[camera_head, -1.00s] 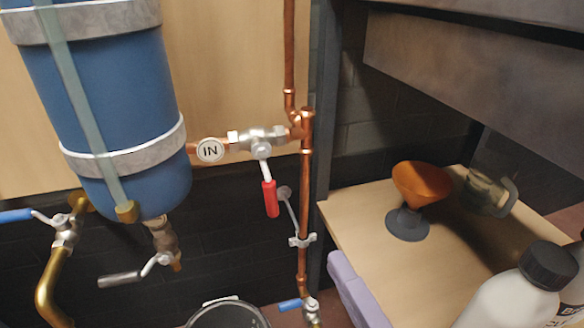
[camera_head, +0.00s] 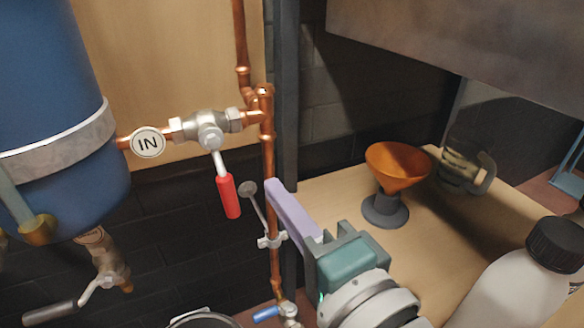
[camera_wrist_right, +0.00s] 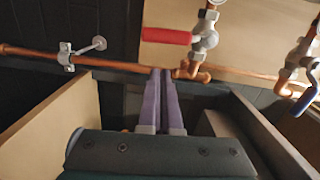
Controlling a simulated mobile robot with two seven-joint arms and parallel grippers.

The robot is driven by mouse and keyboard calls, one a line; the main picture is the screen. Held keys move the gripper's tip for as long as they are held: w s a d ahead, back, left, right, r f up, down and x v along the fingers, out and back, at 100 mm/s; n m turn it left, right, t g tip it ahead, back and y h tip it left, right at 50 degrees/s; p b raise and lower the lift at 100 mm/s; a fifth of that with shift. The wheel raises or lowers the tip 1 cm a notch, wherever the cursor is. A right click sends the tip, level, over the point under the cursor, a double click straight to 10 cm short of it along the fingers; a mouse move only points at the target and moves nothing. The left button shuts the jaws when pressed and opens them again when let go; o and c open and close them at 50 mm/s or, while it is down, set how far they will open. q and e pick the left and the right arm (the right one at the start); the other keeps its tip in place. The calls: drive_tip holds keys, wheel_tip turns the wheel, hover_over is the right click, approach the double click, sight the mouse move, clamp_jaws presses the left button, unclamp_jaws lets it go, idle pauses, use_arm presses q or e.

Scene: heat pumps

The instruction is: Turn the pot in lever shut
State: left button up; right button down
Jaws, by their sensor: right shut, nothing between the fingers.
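The pot in lever has a red grip (camera_head: 228,197) and hangs down, tilted slightly right, from a metal valve (camera_head: 209,130) beside the round IN tag (camera_head: 148,142). In the right wrist view the red lever (camera_wrist_right: 167,36) lies across the upper middle, beyond the fingertips. My right gripper (camera_head: 272,188) has purple fingers. It is right of the lever and below the valve, apart from the lever in the head view. In the wrist view its fingers (camera_wrist_right: 161,75) are together with nothing between them. My left gripper is not in view.
A blue vessel (camera_head: 60,110) hangs at left, with a grey-handled valve (camera_head: 60,308) below. A vertical copper pipe (camera_head: 268,165) stands between lever and gripper. An orange funnel (camera_head: 398,168), glass jug (camera_head: 465,165) and white bottle (camera_head: 515,285) stand on the wooden shelf (camera_head: 440,230).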

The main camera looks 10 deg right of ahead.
sight(223, 177)
drive_tip(key=shift+s+a+f, duration=0.1)
drive_tip(key=shift+s+a, duration=0.1)
drive_tip(key=shift+a, duration=1)
drive_tip(key=shift+s+a+f+m, duration=0.1)
drive_tip(key=shift+s+a+m, duration=0.1)
drive_tip(key=shift+a+m, duration=0.4)
